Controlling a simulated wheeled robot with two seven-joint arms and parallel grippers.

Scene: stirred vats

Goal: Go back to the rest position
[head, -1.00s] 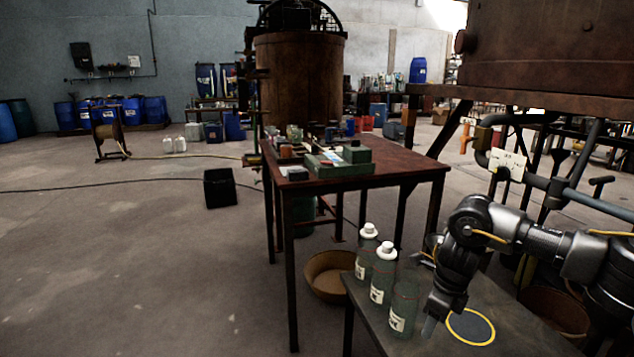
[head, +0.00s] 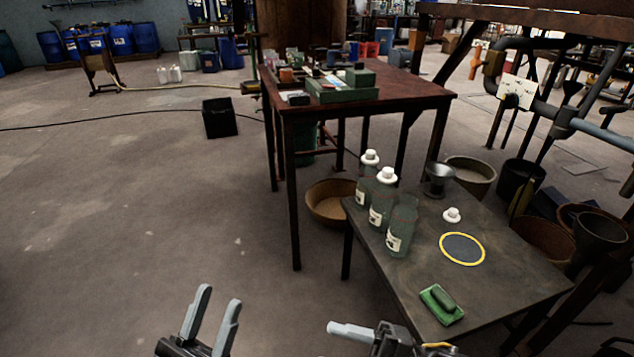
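My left gripper (head: 220,295) is at the bottom of the head view, over bare floor, left of the low table. Its two grey fingers point up and stand apart with nothing between them. My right gripper (head: 332,328) is at the bottom centre, beside the low table's near left side. Only one pale finger pointing left shows clearly, so its opening cannot be told. No held thing shows at it.
The low table (head: 500,275) bears several things: grey-green bottles (head: 400,232), one without a cap, a loose white cap (head: 452,215), a yellow-ringed disc (head: 462,248), a metal cup (head: 437,180) and a green pad (head: 442,303). A taller brown table (head: 420,92) stands behind. Floor at left is clear.

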